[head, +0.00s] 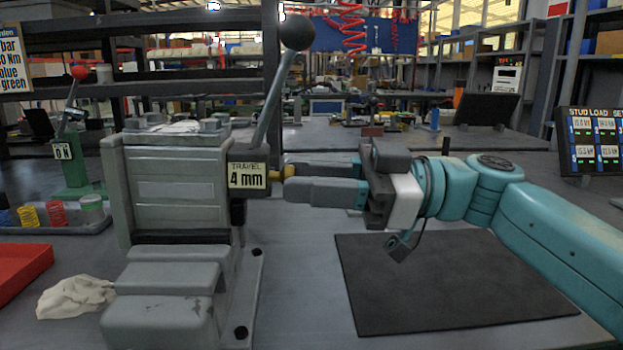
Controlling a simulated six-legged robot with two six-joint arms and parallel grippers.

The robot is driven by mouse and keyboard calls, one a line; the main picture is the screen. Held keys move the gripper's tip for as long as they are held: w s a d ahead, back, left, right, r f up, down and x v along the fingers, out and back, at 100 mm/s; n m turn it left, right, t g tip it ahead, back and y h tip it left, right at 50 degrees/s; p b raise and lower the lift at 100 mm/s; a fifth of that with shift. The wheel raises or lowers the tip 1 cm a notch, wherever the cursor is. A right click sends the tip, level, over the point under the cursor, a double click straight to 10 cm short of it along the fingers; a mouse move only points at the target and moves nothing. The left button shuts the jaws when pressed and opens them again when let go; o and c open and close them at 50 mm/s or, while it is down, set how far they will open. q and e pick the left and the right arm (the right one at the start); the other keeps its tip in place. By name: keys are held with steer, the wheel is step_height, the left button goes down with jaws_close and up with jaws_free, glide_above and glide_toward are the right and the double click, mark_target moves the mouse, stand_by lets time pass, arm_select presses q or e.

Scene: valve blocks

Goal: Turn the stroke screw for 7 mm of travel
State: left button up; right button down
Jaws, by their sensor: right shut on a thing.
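The grey valve block (178,190) stands left of centre on the bench, with a black-knobbed lever (278,85) leaning up to the right. A plate on its right side, the travel label (247,176), reads "TRAVEL 4 mm". The brass-coloured stroke screw (276,172) sticks out to the right just beside that plate. My right gripper (290,180) comes in from the right and is shut on the screw's outer end; its fingers hide part of the screw. My left gripper is not in view.
A black mat (430,285) lies on the bench under my right arm. A crumpled white cloth (76,296) and a red tray (22,268) are at left, near a green stand with a red-knobbed lever (79,73). A stud load screen (592,140) stands at far right.

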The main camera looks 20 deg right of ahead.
stand_by(0.5)
steer(key=c, duration=0.9)
jaws_free()
steer(key=shift+d, duration=0.1)
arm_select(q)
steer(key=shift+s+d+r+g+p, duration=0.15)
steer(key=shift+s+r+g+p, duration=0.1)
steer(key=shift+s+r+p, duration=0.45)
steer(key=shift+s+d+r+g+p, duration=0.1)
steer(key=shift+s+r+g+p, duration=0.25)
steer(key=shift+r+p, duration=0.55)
arm_select(e)
steer(key=shift+v, duration=8.1)
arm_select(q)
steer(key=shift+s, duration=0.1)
arm_select(e)
steer(key=shift+s+r, duration=0.1)
